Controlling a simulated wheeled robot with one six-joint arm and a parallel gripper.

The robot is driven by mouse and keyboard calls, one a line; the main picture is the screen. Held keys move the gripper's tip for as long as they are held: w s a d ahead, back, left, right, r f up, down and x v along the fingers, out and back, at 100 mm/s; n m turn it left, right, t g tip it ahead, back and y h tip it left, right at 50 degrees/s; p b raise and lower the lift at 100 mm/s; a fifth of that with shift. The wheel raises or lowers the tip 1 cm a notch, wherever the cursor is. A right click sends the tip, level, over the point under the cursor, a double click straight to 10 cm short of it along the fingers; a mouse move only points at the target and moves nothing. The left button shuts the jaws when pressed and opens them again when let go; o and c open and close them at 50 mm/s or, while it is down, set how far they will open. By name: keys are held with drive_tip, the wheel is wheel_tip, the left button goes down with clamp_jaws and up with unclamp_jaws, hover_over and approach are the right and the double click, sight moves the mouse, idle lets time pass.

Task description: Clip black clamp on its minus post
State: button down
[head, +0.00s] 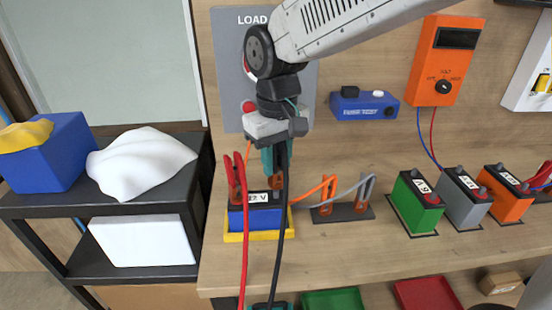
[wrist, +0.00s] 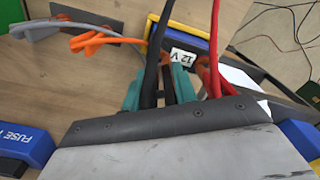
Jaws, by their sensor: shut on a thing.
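The blue 12 V battery (head: 262,218) stands in a yellow tray (head: 236,237) at the left end of the bench; part of it shows in the wrist view (wrist: 198,24). A red clamp (head: 236,172) with a red cable is at the battery's left post; it also shows in the wrist view (wrist: 206,74). My gripper (head: 275,158) points down over the battery's right side, shut on the black clamp (head: 284,165). The black clamp's coppery jaws are low at the battery's top right. The minus post is mostly hidden, so I cannot tell whether the jaws touch it.
Orange and grey clamps (head: 328,190) sit on a dark plate right of the battery. Green (head: 415,203), grey and orange batteries stand farther right. The grey LOAD panel (head: 230,70) is behind. The red and black cables hang over the bench's front edge.

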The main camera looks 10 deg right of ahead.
sight(277, 177)
drive_tip(key=shift+f, duration=1.6)
idle(0.3)
drive_tip(key=c, duration=1)
unclamp_jaws()
drive_tip(key=shift+c, duration=0.2)
wheel_tip(277, 177, up, 8)
drive_tip(key=shift+f, duration=0.1)
drive_tip(key=s+d+f+m, duration=0.1)
drive_tip(key=s+d+m, duration=0.1)
drive_tip(key=s+d, duration=0.7)
drive_tip(key=s+d+f+m+t, duration=0.1)
drive_tip(key=s+d+m, duration=0.2)
drive_tip(key=s+d, duration=0.7)
drive_tip(key=shift+s+d+f+m, duration=0.15)
drive_tip(key=shift+d+f+m, duration=0.15)
drive_tip(key=shift+d, duration=0.45)
